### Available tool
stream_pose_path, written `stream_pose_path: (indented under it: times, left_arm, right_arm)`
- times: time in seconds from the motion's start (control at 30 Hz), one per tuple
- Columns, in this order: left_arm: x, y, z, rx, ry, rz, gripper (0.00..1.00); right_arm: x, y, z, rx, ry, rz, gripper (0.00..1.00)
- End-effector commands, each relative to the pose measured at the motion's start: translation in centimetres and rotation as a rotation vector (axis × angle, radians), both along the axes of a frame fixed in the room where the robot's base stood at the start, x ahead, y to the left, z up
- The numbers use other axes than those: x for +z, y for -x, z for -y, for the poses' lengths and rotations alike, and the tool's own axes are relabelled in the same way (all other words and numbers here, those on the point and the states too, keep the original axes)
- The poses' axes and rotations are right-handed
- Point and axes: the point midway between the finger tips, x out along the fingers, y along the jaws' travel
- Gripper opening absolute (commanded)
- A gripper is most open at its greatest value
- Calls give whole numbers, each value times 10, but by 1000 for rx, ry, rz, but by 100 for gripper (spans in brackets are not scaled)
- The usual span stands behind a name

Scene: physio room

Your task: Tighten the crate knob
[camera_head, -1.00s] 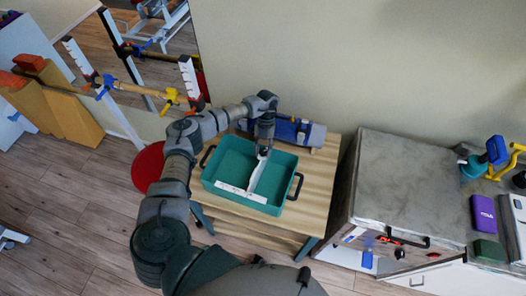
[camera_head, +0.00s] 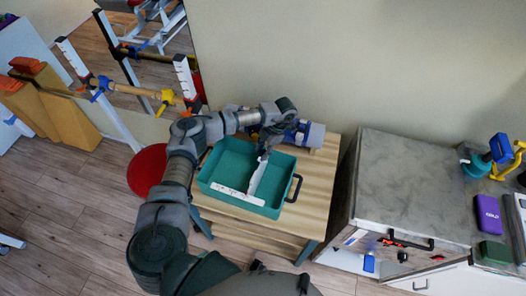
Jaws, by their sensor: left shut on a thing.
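The teal crate (camera_head: 235,201) stands on a small wooden table, with a white divider (camera_head: 257,182) across its inside and a white strip along its near wall. My left gripper (camera_head: 264,153) reaches down over the crate's far side, at the far end of the divider. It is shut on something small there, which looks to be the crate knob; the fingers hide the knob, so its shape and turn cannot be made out. My left arm covers the crate's left handle; the right handle (camera_head: 294,188) shows. My right gripper is not in view.
The wooden table (camera_head: 312,195) has bare top right of the crate. A blue object (camera_head: 308,134) lies behind the crate. A grey-topped cabinet (camera_head: 410,175) stands to the right, with a purple box (camera_head: 488,215). A red round seat (camera_head: 147,170) is at left.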

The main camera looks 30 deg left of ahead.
Motion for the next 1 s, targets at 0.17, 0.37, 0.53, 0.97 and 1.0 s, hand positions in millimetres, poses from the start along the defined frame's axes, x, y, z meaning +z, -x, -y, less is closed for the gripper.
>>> stream_pose_path:
  times: [0.17, 0.37, 0.53, 0.97, 1.0]
  left_arm:
    - [-1, 1, 2, -167, 0, -1, 1]
    - [-1, 2, 2, -358, 0, 0, 1]
    - [-1, 3, 2, -513, 1, 0, 1]
    - [-1, 4, 2, -797, 2, 0, 1]
    - [-1, 4, 3, -812, 1, 0, 1]
  right_arm:
    - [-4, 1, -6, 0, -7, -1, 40]
    - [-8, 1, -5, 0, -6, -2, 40]
    - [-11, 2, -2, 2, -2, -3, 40]
    - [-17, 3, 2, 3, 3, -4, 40]
    - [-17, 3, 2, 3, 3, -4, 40]
